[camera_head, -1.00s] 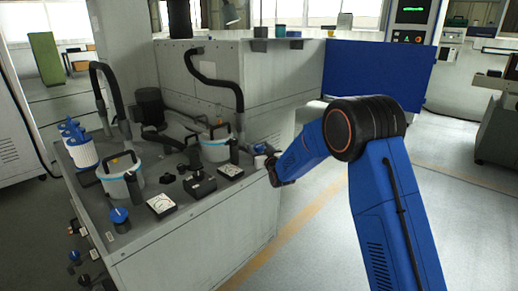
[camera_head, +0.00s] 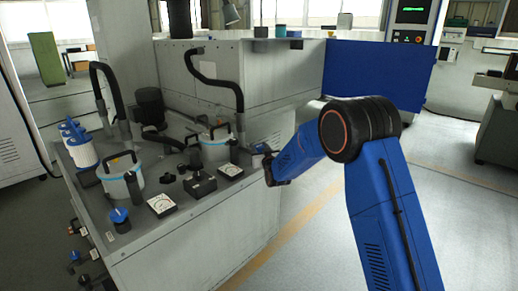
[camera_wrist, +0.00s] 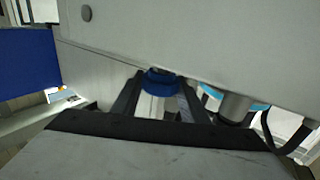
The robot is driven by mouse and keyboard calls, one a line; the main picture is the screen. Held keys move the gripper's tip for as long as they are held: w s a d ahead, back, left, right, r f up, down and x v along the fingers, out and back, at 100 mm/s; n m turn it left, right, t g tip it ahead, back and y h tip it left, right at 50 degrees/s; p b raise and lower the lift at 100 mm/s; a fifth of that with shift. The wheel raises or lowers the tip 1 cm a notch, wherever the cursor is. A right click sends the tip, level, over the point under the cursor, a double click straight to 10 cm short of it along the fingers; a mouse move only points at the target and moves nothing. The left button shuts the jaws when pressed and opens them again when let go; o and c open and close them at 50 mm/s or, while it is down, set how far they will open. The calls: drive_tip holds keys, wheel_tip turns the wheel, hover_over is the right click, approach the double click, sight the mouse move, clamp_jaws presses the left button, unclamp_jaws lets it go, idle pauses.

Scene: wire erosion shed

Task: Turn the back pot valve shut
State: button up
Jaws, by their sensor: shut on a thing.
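The back pot (camera_head: 214,148) is a pale, blue-banded vessel with a dark handle, at the back right of the bench top. Its valve (camera_wrist: 160,84) shows in the wrist view as a round blue knob between my two dark fingers. My gripper (camera_wrist: 160,96) is shut on this knob. In the head view my gripper (camera_head: 262,150) is at the bench's right edge, just right of the back pot; the knob is mostly hidden there, and its turn angle cannot be told. The similar front pot (camera_head: 121,182) stands nearer, with another blue knob (camera_head: 118,214) in front of it.
Two dial gauges (camera_head: 161,204) and several black knobs lie between and before the pots. A black hose (camera_head: 215,83) arches behind the back pot. A tall grey cabinet wall (camera_head: 285,85) rises behind. The floor (camera_head: 310,240) right of the bench is clear.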

drive_tip(key=shift+m+t+h, duration=0.3)
drive_tip(key=shift+m+h, duration=0.9)
drive_tip(key=shift+h, duration=0.65)
drive_tip(key=shift+m+t+h, duration=0.3)
drive_tip(key=shift+m+h, duration=0.9)
drive_tip(key=shift+h, duration=0.95)
drive_tip(key=o, duration=1.1)
drive_tip(key=shift+c, duration=0.2)
drive_tip(key=shift+s, duration=0.1)
drive_tip(key=s+a, duration=0.1)
drive_tip(key=s, duration=1.6)
drive_tip(key=shift+a, duration=0.35)
